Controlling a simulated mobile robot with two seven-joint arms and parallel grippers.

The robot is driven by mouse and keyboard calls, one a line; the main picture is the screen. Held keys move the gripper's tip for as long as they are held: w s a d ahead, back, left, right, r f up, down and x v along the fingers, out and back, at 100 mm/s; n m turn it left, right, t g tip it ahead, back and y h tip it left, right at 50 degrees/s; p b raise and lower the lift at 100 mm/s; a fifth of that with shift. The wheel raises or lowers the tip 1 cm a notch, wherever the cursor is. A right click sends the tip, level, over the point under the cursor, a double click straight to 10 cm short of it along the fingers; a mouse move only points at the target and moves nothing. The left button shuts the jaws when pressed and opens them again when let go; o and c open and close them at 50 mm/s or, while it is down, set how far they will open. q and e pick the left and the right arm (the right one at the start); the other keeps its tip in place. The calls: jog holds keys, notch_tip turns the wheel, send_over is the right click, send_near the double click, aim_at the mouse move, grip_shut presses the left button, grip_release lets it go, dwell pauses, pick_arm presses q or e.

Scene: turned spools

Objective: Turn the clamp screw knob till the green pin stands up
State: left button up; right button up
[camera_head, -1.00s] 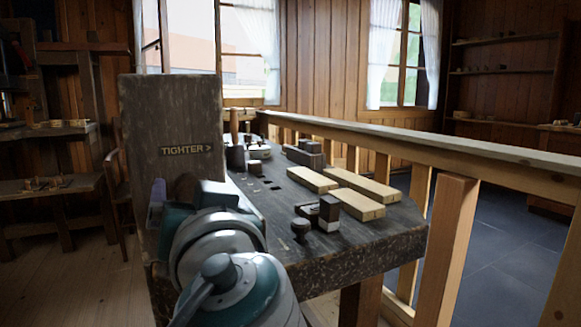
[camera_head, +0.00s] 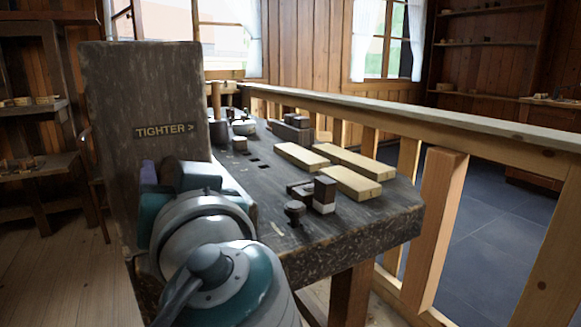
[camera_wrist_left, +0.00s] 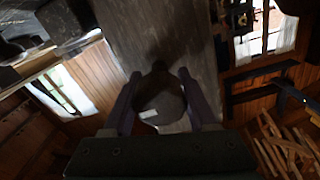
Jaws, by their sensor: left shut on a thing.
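The dark round clamp screw knob (camera_wrist_left: 160,102) is in the middle of the left wrist view, in front of a grey wooden board. It has a small white mark on its face. My left gripper (camera_wrist_left: 160,80) is shut on it, with one purple finger at each side. In the head view my left gripper (camera_head: 170,173) is at the lower part of the upright board (camera_head: 145,95), and my arm hides most of the knob. A label (camera_head: 165,130) on the board reads "TIGHTER >". I cannot see a green pin. My right gripper is not in view.
The dark workbench (camera_head: 345,235) runs right of the board. On it lie several pale wood strips (camera_head: 350,183), a dark block with a white base (camera_head: 324,195) and a small dark knob-like piece (camera_head: 294,212). A wooden railing (camera_head: 400,125) runs behind the bench.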

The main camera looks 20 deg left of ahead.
pick_arm(q)
jog(key=c, duration=0.7)
jog(key=shift+c, duration=0.2)
jog(key=m+p, duration=0.1)
jog(key=m, duration=0.4)
jog(key=m+p, duration=0.2)
jog(key=m, duration=0.3)
jog(key=shift+w+r, duration=0.1)
jog(key=m+p, duration=0.2)
jog(key=m, duration=0.2)
jog(key=shift+m, duration=0.4)
jog(key=m+p, duration=0.2)
jog(key=m, duration=0.1)
jog(key=shift+r+m, duration=0.1)
jog(key=shift+m, duration=0.3)
jog(key=m+p, duration=0.2)
jog(key=m, duration=0.2)
jog(key=shift+m+p, duration=0.6)
jog(key=shift+m, duration=0.9)
